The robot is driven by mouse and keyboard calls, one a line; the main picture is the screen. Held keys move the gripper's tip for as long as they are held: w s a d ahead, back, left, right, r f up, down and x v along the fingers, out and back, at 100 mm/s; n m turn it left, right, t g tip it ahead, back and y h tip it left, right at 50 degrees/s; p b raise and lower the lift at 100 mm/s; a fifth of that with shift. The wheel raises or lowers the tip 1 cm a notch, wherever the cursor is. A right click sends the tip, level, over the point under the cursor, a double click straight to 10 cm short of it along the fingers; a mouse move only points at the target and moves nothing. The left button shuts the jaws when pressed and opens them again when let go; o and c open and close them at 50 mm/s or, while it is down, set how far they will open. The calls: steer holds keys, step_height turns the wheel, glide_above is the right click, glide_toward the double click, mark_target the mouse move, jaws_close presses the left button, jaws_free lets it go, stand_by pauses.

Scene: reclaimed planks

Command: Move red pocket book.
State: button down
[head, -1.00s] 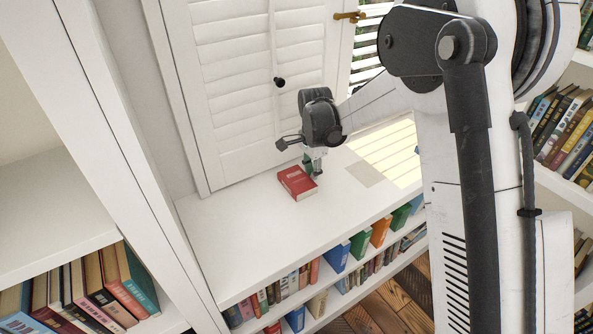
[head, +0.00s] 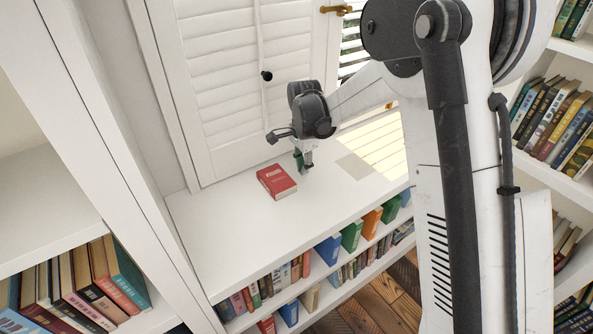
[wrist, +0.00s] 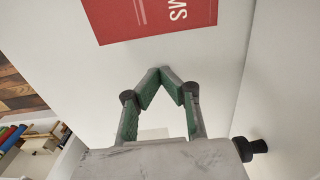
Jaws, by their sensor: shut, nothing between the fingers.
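The red pocket book (head: 277,182) lies flat on the white window-sill shelf top, below the shutters. In the wrist view the red book (wrist: 160,14) shows at the top, cut off by the frame edge, with white letters on its cover. My gripper (head: 302,171) is just right of the book in the head view, apart from it. In the wrist view the green fingers of my gripper (wrist: 160,72) meet at their tips with nothing between them, and a strip of white surface shows between the tips and the book.
White louvred shutters (head: 225,75) with a dark knob (head: 266,75) stand behind the white shelf top (head: 225,240). Several books fill the shelves below its front edge (head: 328,250). Bookcases stand at left and right. The shelf top left of the book is clear.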

steer(key=s+d+r+n+t+p, duration=0.1)
steer(key=s+d+r+p, duration=0.15)
steer(key=r, duration=0.75)
steer(key=s+d+r+n+t+p, duration=0.1)
steer(key=s+d+r+n, duration=0.2)
steer(key=r, duration=0.7)
steer(key=s+d+r+n+t+p, duration=0.2)
steer(key=s+d, duration=0.3)
steer(key=s, duration=0.8)
steer(key=s+d+r+n+t+p, duration=0.1)
steer(key=s+d+r+n+t, duration=0.2)
steer(key=s, duration=1.1)
steer(key=d+r+n, duration=0.1)
steer(key=d+n, duration=0.1)
steer(key=d, duration=0.1)
steer(key=shift+d+n+p, duration=0.2)
steer(key=shift+n+p, duration=0.1)
steer(key=shift+p, duration=0.05)
